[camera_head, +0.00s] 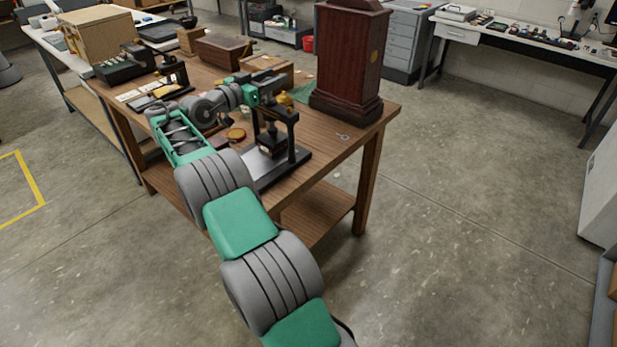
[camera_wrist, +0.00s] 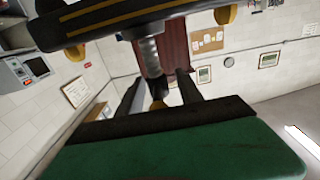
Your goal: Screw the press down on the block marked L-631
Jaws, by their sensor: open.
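A black screw press (camera_head: 291,133) stands near the front right of the wooden table, with a dark platen and a small block (camera_head: 267,150) low inside its frame. I cannot read any marking on the block. A brass-coloured part (camera_head: 285,99) sits at the top of this press. My gripper (camera_head: 275,90) is at the top of the press, close to that part. In the wrist view a threaded grey screw (camera_wrist: 150,56) runs from a dark striped bar (camera_wrist: 105,18) toward the space between my open fingers (camera_wrist: 158,92). A second black press (camera_head: 173,70) stands farther back left.
A tall dark-red cabinet (camera_head: 348,58) stands right of the press. Wooden boxes (camera_head: 223,52) stand at the back of the table (camera_head: 330,150). A round amber dish (camera_head: 236,134) lies left of the press. The floor (camera_head: 450,210) to the right is clear.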

